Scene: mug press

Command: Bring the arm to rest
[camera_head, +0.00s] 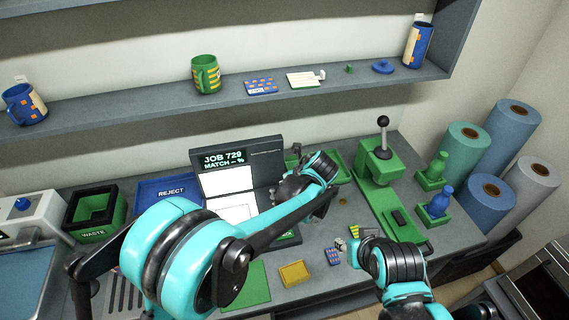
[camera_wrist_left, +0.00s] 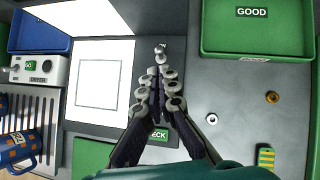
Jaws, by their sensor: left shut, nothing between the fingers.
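My left arm reaches across the bench in the head view, and its gripper (camera_head: 290,188) is in front of the dark check station (camera_head: 265,165). In the left wrist view the fingers of this gripper (camera_wrist_left: 160,52) come together at the tips, shut and empty, above the station's lower panel. My right arm comes in at the lower right, with its gripper (camera_head: 353,250) low over the bench near small patterned swatches. Its fingers are too small and partly hidden to tell whether they are open.
A green press (camera_head: 380,165) with a black-knobbed lever stands at the right. A blue reject tray (camera_head: 165,190) and a green waste bin (camera_head: 95,212) are at the left. A green GOOD tray (camera_wrist_left: 257,30) and a blue patterned mug (camera_wrist_left: 15,148) flank the left gripper.

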